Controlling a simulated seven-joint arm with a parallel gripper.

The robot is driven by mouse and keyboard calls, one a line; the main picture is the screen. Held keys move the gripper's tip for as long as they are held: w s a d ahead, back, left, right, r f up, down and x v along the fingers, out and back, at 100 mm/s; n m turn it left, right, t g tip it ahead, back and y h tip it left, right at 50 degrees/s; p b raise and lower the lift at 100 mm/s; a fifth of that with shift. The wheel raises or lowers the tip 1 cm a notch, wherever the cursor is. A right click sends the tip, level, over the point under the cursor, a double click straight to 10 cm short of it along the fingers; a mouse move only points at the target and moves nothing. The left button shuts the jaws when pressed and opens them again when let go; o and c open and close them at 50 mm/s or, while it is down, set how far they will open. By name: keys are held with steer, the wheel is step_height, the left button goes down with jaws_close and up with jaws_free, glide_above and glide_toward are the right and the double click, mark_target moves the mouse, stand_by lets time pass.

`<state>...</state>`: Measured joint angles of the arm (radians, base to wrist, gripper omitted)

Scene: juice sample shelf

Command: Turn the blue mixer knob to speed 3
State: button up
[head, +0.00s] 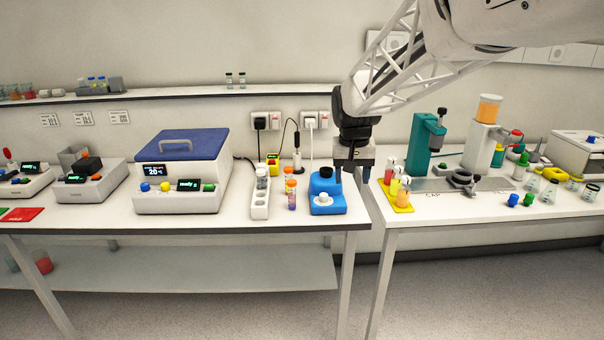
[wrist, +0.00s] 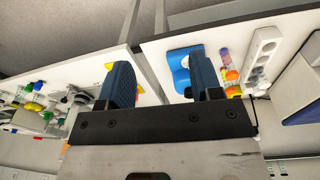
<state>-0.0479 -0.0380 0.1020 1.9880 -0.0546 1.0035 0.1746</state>
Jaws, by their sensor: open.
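The blue mixer (head: 328,205) stands at the right end of the left bench, with a dark round top (head: 326,171). A small pale knob-like part (head: 322,198) shows on its front; its speed setting is too small to read. My gripper (head: 352,172) is open and empty, pointing down just right of the mixer's top, over the bench's right end. In the wrist view the two fingers (wrist: 163,82) are wide apart. The blue mixer (wrist: 178,58) shows there beside and partly behind the right finger, so part of it is hidden.
A white rack (head: 260,206) and orange-capped vials (head: 291,190) stand close left of the mixer. A gap separates this bench from the right bench, where a yellow tube holder (head: 399,205) and a teal press (head: 424,145) stand. Cables (head: 309,140) hang behind.

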steer(key=w+a+f, duration=0.1)
steer(key=w+f, duration=0.1)
steer(key=w, duration=0.4)
steer(key=w+a+f, duration=0.1)
steer(key=w+f, duration=0.2)
steer(key=w, duration=0.3)
steer(key=g, duration=0.1)
glide_above(323, 194)
steer(key=shift+m, duration=0.3)
steer(key=f, duration=0.7)
steer(key=shift+a+f, duration=0.3)
steer(key=shift+f, duration=0.1)
steer(key=shift+d+f, duration=0.15)
steer(key=shift+f, duration=1.75)
steer(key=shift+d+f, duration=0.15)
steer(key=shift+f, duration=1.75)
steer(key=c, duration=0.9)
